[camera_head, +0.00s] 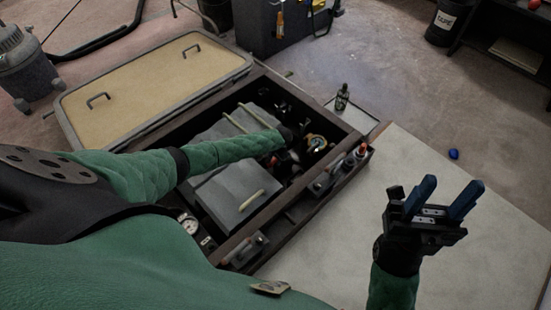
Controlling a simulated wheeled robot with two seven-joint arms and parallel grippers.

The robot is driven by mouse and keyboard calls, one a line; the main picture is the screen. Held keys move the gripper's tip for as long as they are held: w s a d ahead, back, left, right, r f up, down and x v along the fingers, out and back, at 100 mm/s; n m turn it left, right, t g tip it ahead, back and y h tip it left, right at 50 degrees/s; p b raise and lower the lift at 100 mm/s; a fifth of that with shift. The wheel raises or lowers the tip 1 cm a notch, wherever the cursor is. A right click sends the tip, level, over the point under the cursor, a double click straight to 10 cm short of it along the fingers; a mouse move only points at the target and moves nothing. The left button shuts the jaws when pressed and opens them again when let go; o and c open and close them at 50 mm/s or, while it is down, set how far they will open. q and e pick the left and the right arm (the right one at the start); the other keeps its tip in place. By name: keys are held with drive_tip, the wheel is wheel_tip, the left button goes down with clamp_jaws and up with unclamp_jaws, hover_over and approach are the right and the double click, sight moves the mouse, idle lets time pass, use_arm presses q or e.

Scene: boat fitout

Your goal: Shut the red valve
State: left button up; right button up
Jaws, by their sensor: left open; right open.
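The dark box-like bay (330,130) lies open in front of me, with grey covers and machinery inside. My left arm reaches across it from the left. My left gripper (299,142) is at the bay's right part, small and dark against the fittings; it is open. A small reddish-orange spot shows just below it, but I cannot tell whether this is the red valve or its handle position. A round brass-coloured fitting (316,143) is beside the gripper. My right gripper (440,196) is open and empty, blue fingers up, above the pale panel, well right of the bay.
A tan hatch lid (155,85) with two handles lies left of the bay. Orange-topped items (362,151) stand on its right edge.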

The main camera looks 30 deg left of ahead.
use_arm(q)
clamp_jaws()
idle(0.3)
